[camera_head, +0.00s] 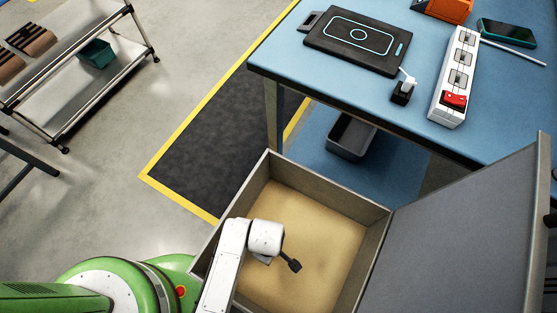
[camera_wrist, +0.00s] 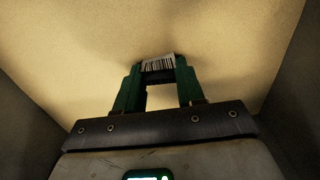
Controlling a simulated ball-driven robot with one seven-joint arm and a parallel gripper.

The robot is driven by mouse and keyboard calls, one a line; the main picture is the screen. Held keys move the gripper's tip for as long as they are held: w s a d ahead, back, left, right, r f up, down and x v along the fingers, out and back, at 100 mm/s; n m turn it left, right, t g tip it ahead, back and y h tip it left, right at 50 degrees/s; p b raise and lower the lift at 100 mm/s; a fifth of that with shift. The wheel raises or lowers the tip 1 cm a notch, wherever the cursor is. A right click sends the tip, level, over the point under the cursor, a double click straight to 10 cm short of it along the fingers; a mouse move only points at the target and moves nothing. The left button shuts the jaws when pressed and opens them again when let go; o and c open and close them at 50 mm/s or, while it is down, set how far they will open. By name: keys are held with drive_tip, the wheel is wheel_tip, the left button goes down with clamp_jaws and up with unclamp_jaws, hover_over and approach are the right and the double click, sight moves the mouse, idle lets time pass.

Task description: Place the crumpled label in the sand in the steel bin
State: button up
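The sand (camera_head: 325,235) fills the bottom of a grey-walled open box; it also fills the wrist view (camera_wrist: 80,50). My gripper (camera_head: 293,266) reaches down into this box, over the sand. In the wrist view its two green fingers (camera_wrist: 158,72) stand apart at the sand. The crumpled label (camera_wrist: 158,62), white with a black barcode, lies between the fingertips and spans the gap. I cannot tell whether the fingers press on it. The label does not show in the head view. A dark grey bin (camera_head: 351,136), perhaps the steel bin, stands under the blue table.
The box's large grey flap (camera_head: 460,235) tilts out at the right. The blue table (camera_head: 400,108) holds a black tablet (camera_head: 355,40), a power strip (camera_head: 455,75) and a phone (camera_head: 507,33). A cart (camera_head: 75,85) with a teal bin (camera_head: 96,53) stands at the upper left.

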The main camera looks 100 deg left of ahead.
drive_tip(key=o, duration=0.4)
drive_tip(key=shift+c, duration=0.2)
wheel_tip(320, 180, up, 12)
drive_tip(key=p, duration=0.3)
drive_tip(key=shift+r, duration=0.2)
